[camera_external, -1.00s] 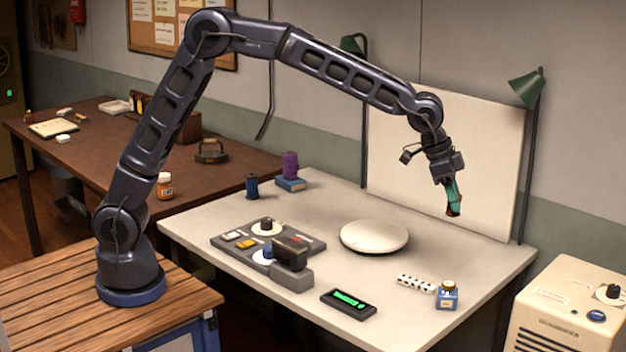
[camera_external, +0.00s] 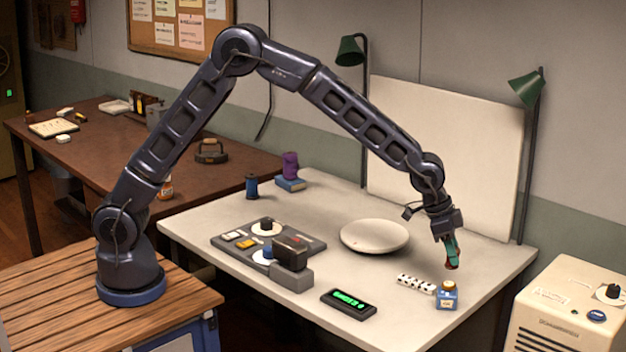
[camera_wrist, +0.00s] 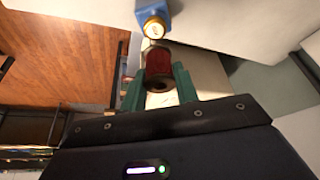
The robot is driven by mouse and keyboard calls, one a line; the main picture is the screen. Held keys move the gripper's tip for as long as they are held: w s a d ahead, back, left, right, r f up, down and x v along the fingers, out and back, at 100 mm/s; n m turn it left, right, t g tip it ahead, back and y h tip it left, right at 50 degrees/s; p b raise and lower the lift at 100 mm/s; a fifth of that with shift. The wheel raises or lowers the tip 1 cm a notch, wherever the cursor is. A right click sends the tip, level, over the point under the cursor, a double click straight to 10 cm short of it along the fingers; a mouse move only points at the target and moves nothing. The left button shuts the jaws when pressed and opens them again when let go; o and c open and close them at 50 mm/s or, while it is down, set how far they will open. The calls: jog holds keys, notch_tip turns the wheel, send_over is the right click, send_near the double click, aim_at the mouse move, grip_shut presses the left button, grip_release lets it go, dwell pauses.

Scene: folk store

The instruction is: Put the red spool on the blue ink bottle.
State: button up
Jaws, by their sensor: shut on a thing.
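The blue ink bottle (camera_external: 446,296) stands on the front right of the white table, with a tan cap on top. My gripper (camera_external: 452,262) is just above it, pointing down. In the wrist view my gripper (camera_wrist: 160,90) has its green fingers shut on the red spool (camera_wrist: 159,65), one finger on each side. The spool's lower end shows in the external view (camera_external: 452,266); the fingers hide most of it there. The bottle also shows in the wrist view (camera_wrist: 149,10), with its cap just beyond the spool's end. I cannot tell whether spool and cap touch.
A white dotted block (camera_external: 416,284) lies just left of the bottle. A white round plate (camera_external: 374,236) and a green-lit display (camera_external: 348,303) are farther left. A white panel (camera_external: 445,150) and a green lamp (camera_external: 527,88) stand behind.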

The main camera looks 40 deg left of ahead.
jog(key=shift+f, duration=2.3)
jog(key=shift+f, duration=0.1)
jog(key=o, duration=0.9)
jog(key=shift+o, duration=0.2)
